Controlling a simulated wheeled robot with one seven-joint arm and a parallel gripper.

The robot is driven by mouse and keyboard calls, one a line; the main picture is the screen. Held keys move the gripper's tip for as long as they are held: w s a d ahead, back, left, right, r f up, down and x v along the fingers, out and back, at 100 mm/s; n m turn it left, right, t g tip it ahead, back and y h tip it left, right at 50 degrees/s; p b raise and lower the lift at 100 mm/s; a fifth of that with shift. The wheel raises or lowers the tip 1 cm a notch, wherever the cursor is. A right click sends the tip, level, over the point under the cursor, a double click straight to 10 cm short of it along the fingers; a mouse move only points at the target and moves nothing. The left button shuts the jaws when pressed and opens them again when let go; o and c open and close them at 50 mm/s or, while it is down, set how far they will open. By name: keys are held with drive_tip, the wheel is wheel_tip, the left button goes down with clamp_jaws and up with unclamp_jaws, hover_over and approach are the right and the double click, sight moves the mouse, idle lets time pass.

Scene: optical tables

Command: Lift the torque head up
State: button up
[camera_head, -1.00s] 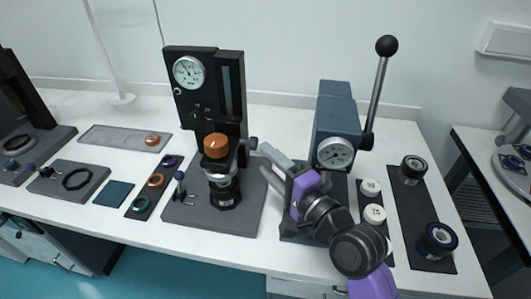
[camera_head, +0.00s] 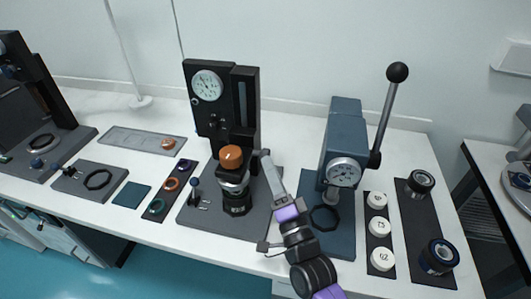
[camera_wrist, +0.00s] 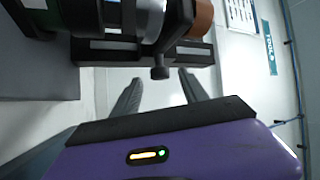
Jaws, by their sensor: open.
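The torque head, which I take to be the part with the orange knob (camera_head: 231,157), is on the black stand (camera_head: 221,95) with the round dial. Below the knob are a silver collar and a black-and-silver lensed cylinder (camera_head: 237,203). The orange part also shows at the top of the wrist view (camera_wrist: 202,18). My gripper (camera_head: 264,158) is just right of the torque head, its fingers pointing up and away. In the wrist view its fingers (camera_wrist: 160,84) are apart, with a small dark side knob (camera_wrist: 160,72) beyond and between the tips. Contact cannot be told.
A blue press (camera_head: 343,135) with a long black-balled lever stands to the right. White caps (camera_head: 376,226) and dark cylinders (camera_head: 421,182) lie on mats beyond it. Coloured rings (camera_head: 171,184), a grey tray (camera_head: 125,139) and a plate with a black ring (camera_head: 98,179) are left.

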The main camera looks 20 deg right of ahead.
sight(245, 156)
drive_tip(key=x, duration=0.5)
drive_tip(key=shift+p, duration=0.35)
clamp_jaws()
idle(1.1)
